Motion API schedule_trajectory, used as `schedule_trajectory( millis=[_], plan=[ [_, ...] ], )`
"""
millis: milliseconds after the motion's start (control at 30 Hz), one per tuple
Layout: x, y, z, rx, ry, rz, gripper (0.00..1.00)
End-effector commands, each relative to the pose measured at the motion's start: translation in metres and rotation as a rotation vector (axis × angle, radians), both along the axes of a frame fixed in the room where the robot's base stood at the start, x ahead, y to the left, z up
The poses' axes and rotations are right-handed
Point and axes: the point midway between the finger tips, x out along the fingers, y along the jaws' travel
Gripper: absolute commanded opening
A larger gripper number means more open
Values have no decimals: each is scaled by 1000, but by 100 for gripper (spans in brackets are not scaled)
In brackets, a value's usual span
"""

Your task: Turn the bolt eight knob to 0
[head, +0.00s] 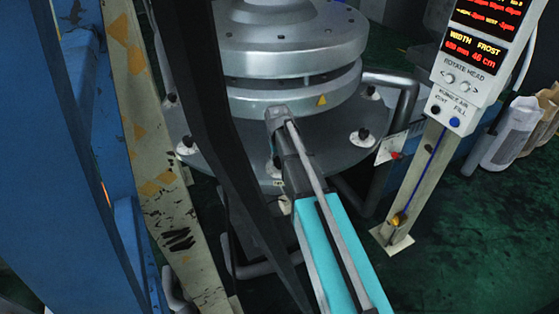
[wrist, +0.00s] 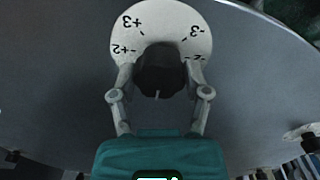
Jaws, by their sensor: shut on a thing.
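In the wrist view a black knob (wrist: 160,72) stands on a round white dial (wrist: 165,15). The dial's marks appear upside down: +3 and +2 on the left, -3 and -2 on the right. A small white mark shows on the knob's lower edge. The lower part of the dial and any 0 mark are hidden by the knob and my gripper. My gripper (wrist: 160,86) is shut on the knob, one finger at each side. In the head view my gripper (head: 277,116) reaches the grey ring-shaped machine; the gripped knob is hidden there. No bolt number is readable.
Other black knobs on white dials sit around the round plate, one at right (head: 363,135) and one at left (head: 185,146). A bent pipe (head: 408,100) stands beside it. A control panel (head: 472,75) on a post is at right. Green floor (head: 470,230) is open at lower right.

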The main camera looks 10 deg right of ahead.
Motion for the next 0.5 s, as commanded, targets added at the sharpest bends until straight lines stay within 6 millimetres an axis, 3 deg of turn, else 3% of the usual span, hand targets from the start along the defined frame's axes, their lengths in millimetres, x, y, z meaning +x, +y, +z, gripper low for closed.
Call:
schedule_trajectory(
  millis=[433, 467, 500],
  plan=[
    [-1, 0, 0, 1, 2, 16, 14],
    [-1, 0, 0, 1, 2, 16, 65],
    [-1, 0, 0, 1, 2, 16, 73]
  ],
)
